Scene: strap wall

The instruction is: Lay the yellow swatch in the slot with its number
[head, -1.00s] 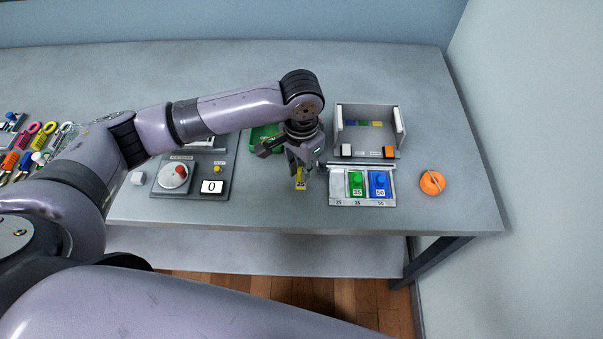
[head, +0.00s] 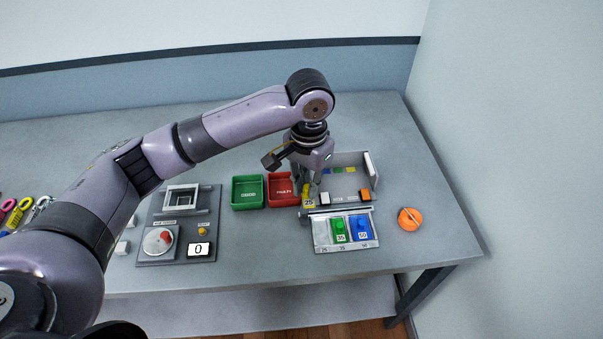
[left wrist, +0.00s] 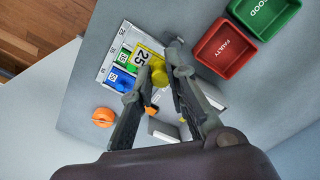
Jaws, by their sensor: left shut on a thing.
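The yellow swatch (head: 308,195), labelled 25, is held by my left gripper (head: 306,183), which is shut on its knob. In the left wrist view the swatch (left wrist: 149,52) is between the fingertips (left wrist: 160,66), its label facing the camera. The slot tray (head: 348,247) has labels 25, 35 and 50 along its front. Its left slot (head: 321,232), at 25, is empty. A green swatch (head: 339,229) marked 35 fills the middle and a blue swatch (head: 361,227) marked 50 the right. The held swatch appears at the tray's back-left corner; its height is unclear. My right gripper is not in view.
A grey open box (head: 371,166) stands behind the tray, partly hidden by my gripper. A green GOOD bin (head: 248,205) and a red FAULTY bin (head: 282,203) are to the left. An orange round object (head: 409,219) lies to the right. A device (head: 177,250) with a red dial is further left.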

